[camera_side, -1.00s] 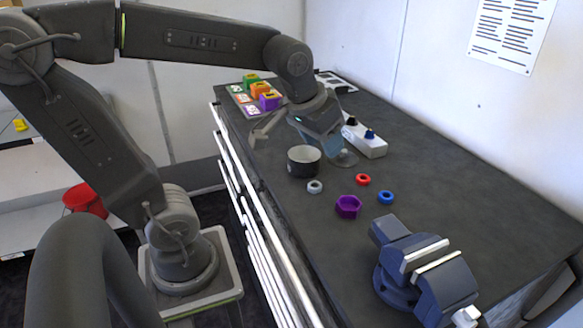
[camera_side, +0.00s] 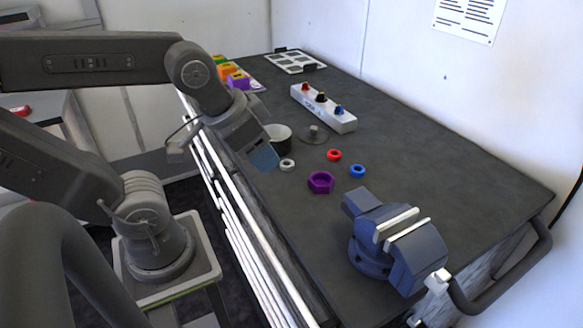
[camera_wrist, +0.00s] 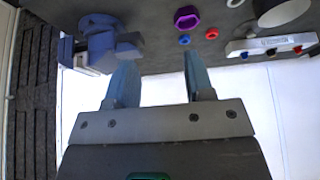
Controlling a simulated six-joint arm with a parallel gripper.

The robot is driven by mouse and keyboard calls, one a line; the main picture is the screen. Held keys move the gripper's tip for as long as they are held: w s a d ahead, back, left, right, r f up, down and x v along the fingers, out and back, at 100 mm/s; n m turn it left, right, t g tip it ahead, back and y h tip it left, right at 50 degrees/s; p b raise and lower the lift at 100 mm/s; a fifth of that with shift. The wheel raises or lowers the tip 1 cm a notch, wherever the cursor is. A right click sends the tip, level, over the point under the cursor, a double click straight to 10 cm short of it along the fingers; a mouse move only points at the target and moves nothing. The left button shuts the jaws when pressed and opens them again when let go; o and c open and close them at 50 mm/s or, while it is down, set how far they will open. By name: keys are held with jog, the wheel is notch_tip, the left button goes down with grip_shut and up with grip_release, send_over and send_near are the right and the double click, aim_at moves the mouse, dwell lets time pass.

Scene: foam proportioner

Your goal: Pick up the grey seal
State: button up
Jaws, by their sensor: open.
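The grey seal (camera_side: 287,165), a small pale grey ring, lies on the dark bench beside the dark cup. In the wrist view a pale ring (camera_wrist: 235,3), cut by the top edge, appears to be the same seal. My gripper (camera_side: 264,157) is above the bench's left edge, just left of the seal in the side view, and apart from it. In the wrist view its two blue fingers (camera_wrist: 158,62) are spread with nothing between them.
A dark cup with a white inside (camera_side: 277,138) stands close behind the seal. A purple nut (camera_side: 320,182), red ring (camera_side: 334,155) and blue ring (camera_side: 357,171) lie to the right. A blue vise (camera_side: 372,248) is at front; a knobbed white box (camera_side: 323,110) is behind.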

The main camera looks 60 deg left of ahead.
jog(key=shift+o, duration=0.4)
jog(key=o, duration=0.3)
jog(key=m+g, duration=0.6)
jog(key=m, duration=1.5)
send_over(287, 163)
notch_tip(287, 163, down, 3)
notch_tip(287, 163, down, 14)
jog(key=shift+r, duration=0.2)
